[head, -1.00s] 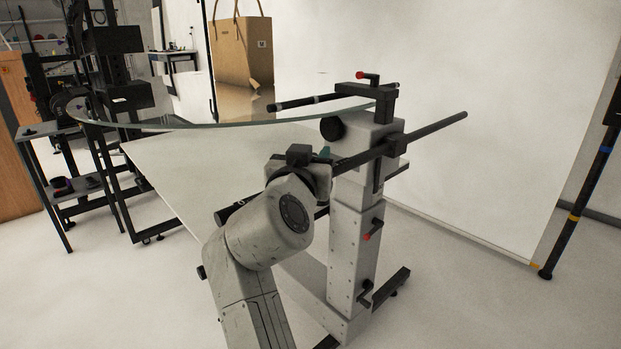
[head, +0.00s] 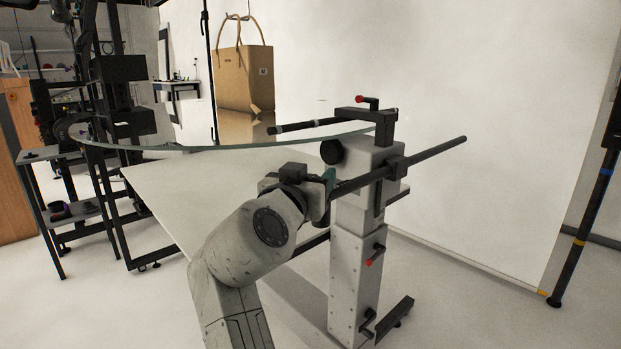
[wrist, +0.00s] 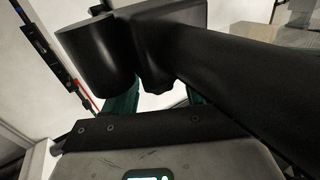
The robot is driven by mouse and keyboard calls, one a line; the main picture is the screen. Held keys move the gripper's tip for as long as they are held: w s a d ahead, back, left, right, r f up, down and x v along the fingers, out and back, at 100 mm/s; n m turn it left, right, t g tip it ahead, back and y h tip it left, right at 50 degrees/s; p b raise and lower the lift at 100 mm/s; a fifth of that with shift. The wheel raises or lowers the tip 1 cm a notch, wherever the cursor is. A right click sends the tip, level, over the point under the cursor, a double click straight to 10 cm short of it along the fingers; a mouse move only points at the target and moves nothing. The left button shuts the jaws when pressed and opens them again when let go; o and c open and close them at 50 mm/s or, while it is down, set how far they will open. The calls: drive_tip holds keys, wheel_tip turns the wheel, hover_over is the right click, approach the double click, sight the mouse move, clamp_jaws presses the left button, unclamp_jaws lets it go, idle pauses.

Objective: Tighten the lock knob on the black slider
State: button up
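The black slider (head: 397,168) is a block on the side of a grey post, with a long black rod through it. A large round black knob (head: 332,151) sits on the post's upper left. My gripper (head: 328,180) is close to the rod, left of the post, with a teal finger showing. In the wrist view, a black cylindrical knob (wrist: 95,55) joins a black block (wrist: 150,40) beside the thick black rod (wrist: 235,80). The teal fingers stand apart, partly hidden behind these parts. I cannot tell whether they touch the knob.
The glass turntable (head: 200,148) extends left from the post (head: 355,255), with a paper bag (head: 243,80) on it. A red-tipped handle (head: 365,99) is on the top clamp; another (head: 370,261) is lower on the post. A dark stand (head: 590,210) is at right. Floor at right is open.

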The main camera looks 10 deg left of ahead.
drive_tip(key=shift+s, duration=0.1)
drive_tip(key=s+a+p, duration=0.1)
drive_tip(key=s+p, duration=0.1)
drive_tip(key=s, duration=0.8)
drive_tip(key=shift+s+a, duration=0.3)
